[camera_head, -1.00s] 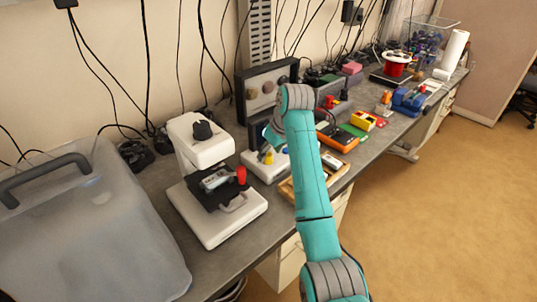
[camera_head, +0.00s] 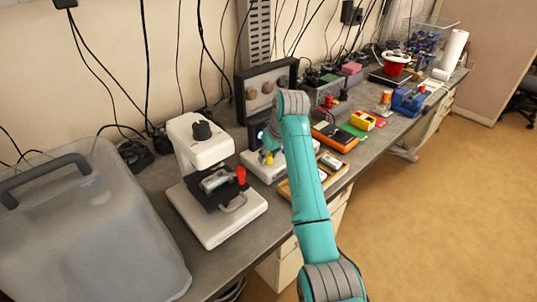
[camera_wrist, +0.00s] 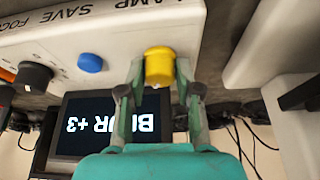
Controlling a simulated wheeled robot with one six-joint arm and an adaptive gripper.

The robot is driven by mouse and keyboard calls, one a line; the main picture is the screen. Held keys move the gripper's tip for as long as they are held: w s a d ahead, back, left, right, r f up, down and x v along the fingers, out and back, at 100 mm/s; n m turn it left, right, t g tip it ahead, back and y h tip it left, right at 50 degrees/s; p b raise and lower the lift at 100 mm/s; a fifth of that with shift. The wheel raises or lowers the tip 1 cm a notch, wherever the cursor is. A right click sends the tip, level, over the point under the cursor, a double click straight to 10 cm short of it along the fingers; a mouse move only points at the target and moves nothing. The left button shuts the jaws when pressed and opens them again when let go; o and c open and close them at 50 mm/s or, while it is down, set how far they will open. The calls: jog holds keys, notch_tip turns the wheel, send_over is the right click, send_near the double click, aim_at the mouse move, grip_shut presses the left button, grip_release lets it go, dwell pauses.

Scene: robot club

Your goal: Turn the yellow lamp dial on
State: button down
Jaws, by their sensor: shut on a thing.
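The yellow lamp dial (camera_wrist: 159,66) is on the front of a white control box (camera_wrist: 100,38), seen upside down in the wrist view. My gripper (camera_wrist: 159,92) has a finger on each side of the dial and is shut on it. A blue button (camera_wrist: 90,63) and a black knob (camera_wrist: 34,75) sit on the same box, beside the dial. In the head view, the dial (camera_head: 268,157) shows as a small yellow spot on the white box (camera_head: 258,171), next to my arm. My gripper is mostly hidden there behind my arm.
A screen (camera_wrist: 108,125) reading "BLUR +3" stands behind the box. A white microscope-like device (camera_head: 215,215) with a red knob is on the left of the bench. A wooden tray (camera_head: 333,172) and orange meter (camera_head: 335,137) are right of my arm.

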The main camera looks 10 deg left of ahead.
jog(key=m+t+h, duration=0.1)
jog(key=m, duration=0.2)
jog(key=shift+m, duration=0.4)
jog(key=c, duration=0.8)
grip_release()
jog(key=v, duration=0.7)
jog(key=shift+r, duration=0.25)
jog(key=shift+s, duration=0.1)
jog(key=shift+s, duration=0.15)
